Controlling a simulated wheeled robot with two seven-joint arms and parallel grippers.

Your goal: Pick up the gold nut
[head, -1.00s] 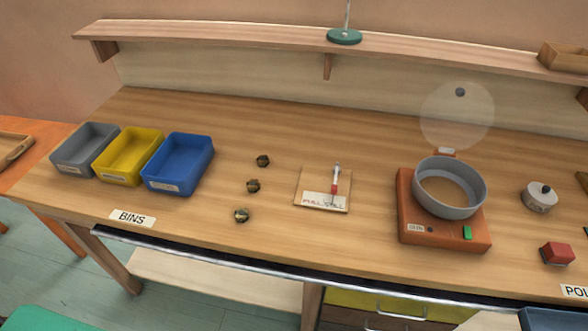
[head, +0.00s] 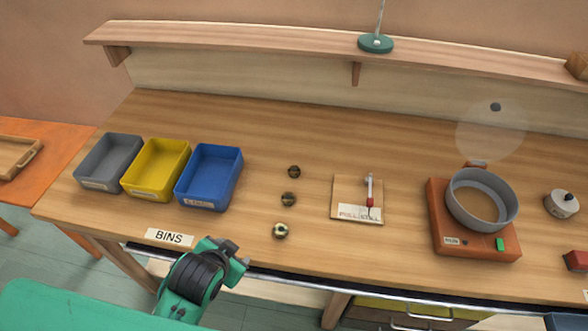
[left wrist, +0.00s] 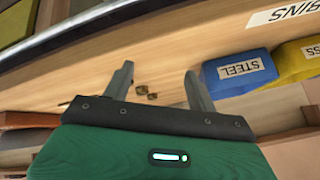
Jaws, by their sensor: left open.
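Three small nuts stand in a column on the wooden bench in the head view. The front nut (head: 280,230) looks the brightest and most golden. The middle nut (head: 289,199) and the back nut (head: 294,171) look darker brown. In the left wrist view my left gripper (left wrist: 159,68) is open, its two fingers spread with nothing between them. Small dark nuts (left wrist: 141,90) show beyond the fingers, on the bench; I cannot tell which ones they are. In the head view my left arm is at the bench's front edge, left of the nuts; its fingers cannot be made out there.
Grey (head: 109,182), yellow (head: 158,190) and blue (head: 210,200) bins stand left of the nuts; the blue one reads STEEL (left wrist: 245,68).

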